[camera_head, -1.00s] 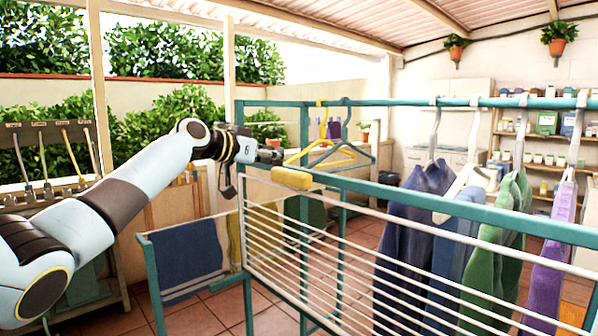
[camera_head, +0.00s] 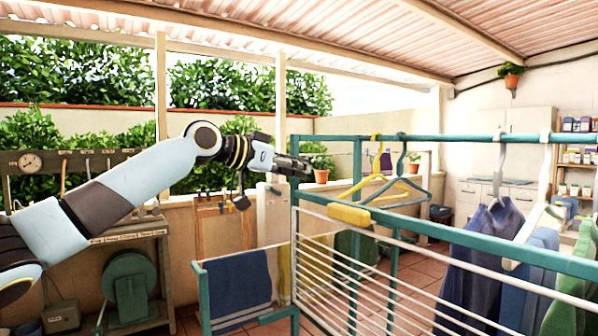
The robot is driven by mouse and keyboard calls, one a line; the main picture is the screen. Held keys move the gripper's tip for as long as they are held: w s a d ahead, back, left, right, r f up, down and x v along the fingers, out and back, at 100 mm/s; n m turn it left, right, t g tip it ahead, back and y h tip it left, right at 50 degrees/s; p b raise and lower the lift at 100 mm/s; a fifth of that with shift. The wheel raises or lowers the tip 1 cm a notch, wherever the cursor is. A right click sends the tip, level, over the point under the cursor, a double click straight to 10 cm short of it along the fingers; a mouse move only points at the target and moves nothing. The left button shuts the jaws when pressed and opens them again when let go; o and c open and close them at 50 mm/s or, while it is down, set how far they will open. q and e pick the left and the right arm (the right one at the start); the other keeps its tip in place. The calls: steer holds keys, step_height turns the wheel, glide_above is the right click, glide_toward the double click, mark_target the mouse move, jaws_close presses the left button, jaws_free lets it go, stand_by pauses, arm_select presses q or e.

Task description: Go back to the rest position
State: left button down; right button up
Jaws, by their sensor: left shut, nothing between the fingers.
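My left arm reaches in from the left. My left gripper (camera_head: 300,168) is shut and empty. My right gripper is not in view.
A yellow hanger (camera_head: 383,180) and a grey-green hanger (camera_head: 405,180) hang on the rack. A yellow block (camera_head: 349,215) sits on its front rail. Blue and purple clothes (camera_head: 478,250) hang at right. A blue towel (camera_head: 238,285) hangs on a low side frame. A bench with a hose reel (camera_head: 130,285) stands left.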

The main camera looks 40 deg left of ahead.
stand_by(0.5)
arm_select(q)
steer(key=s+d+f+n+g+y+b, duration=0.1)
steer(key=s+f+n+b, duration=0.1)
steer(key=f, duration=1.2)
steer(key=s+f+n+g+b, duration=0.1)
steer(key=s+f+g, duration=0.1)
steer(key=f, duration=1.2)
steer(key=s+f+n+g+y+b, duration=0.15)
steer(key=s+f, duration=0.45)
steer(key=f, duration=0.6)
steer(key=s+f+n+g+y+b, duration=0.15)
steer(key=s+f, duration=0.35)
steer(key=f, duration=0.8)
steer(key=s+d+f+g, duration=0.2)
steer(key=s+f, duration=0.8)
steer(key=s+d+f+g, duration=0.2)
steer(key=s+f, duration=0.7)
steer(key=s, duration=0.1)
steer(key=s+d+f+m+g, duration=0.1)
steer(key=s+d+f, duration=0.1)
steer(key=s, duration=0.6)
steer(key=s+d+f+m+g+y+b, duration=0.1)
steer(key=s+d+f, duration=0.1)
steer(key=s+f, duration=0.3)
steer(key=s+d+f+m+g+y+b, duration=0.1)
steer(key=s+d+f, duration=0.1)
steer(key=s, duration=0.9)
steer(key=shift+d+f, duration=0.3)
steer(key=shift+f, duration=0.35)
